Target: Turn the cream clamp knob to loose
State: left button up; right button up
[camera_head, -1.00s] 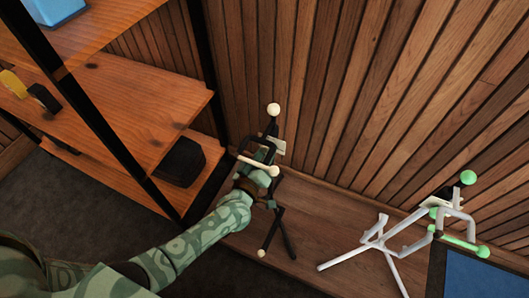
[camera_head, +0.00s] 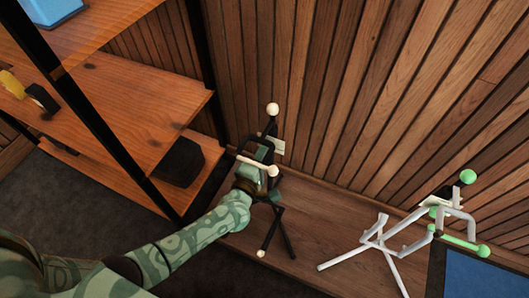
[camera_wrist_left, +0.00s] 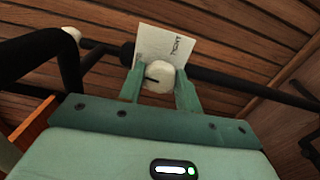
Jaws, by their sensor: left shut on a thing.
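A black stand (camera_head: 284,237) with cream ball tips stands on the wooden platform against the slatted wall. In the left wrist view the cream clamp knob (camera_wrist_left: 159,78) sits on the stand's dark bar, with a short dark mark on its face pointing left. A white card (camera_wrist_left: 168,46) with small print stands just behind the knob; I cannot read its words reliably. My left gripper (camera_wrist_left: 160,84) is shut on the knob, one green finger on each side. My right gripper is out of view.
A white stand (camera_head: 377,232) with green tips (camera_head: 468,177) stands to the right, beside a blue panel (camera_head: 485,275). A wooden shelf unit (camera_head: 140,105) with a black box (camera_head: 180,162) is close on the left. Bare platform (camera_head: 325,215) lies between the stands.

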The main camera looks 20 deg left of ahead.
pick_arm(q)
jog(key=shift+s+f+n, duration=0.1)
jog(key=shift+f+n, duration=0.05)
jog(key=shift+n, duration=0.45)
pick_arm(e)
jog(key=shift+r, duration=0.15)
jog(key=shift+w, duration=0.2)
pick_arm(q)
jog(key=o, duration=0.9)
jog(key=shift+o, duration=0.3)
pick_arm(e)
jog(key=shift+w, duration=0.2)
